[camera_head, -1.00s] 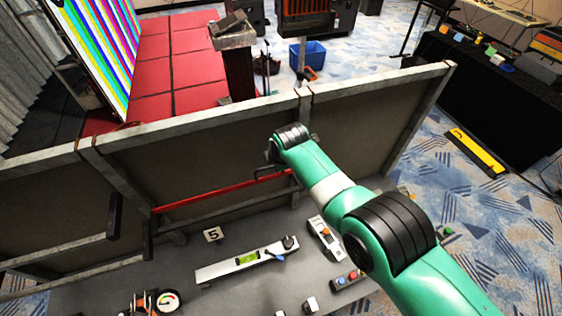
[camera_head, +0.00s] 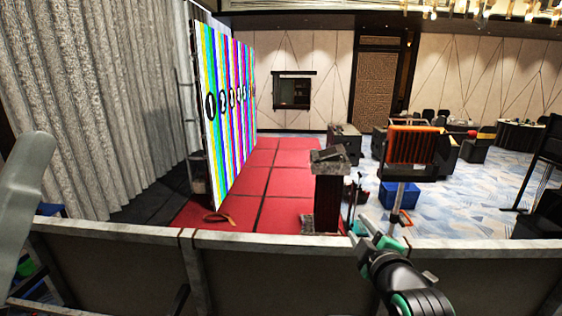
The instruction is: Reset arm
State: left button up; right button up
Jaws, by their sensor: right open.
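My right arm comes up from the bottom right, black and green. Its gripper (camera_head: 367,231) stands at the top rim of the grey panel, in front of the podium's base in the picture. The gripper is open, and I see nothing between its fingers. A pale grey link at the left edge looks like part of my left arm. My left gripper is not in view.
A low panel wall (camera_head: 120,236) crosses the front. Beyond it are a striped video wall (camera_head: 222,130), red floor tiles (camera_head: 270,185), a podium (camera_head: 328,195), a blue bin (camera_head: 396,194) and an orange-fronted stand (camera_head: 412,145). Open carpet lies at right.

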jog(key=s+r+m+t+y, duration=0.1)
jog(key=s+r+m+t, duration=1)
jog(key=s+r, duration=1.6)
jog(key=shift+s+d+m+t+y, duration=0.15)
jog(key=shift+s+m+t+y, duration=0.25)
jog(key=shift+s, duration=0.45)
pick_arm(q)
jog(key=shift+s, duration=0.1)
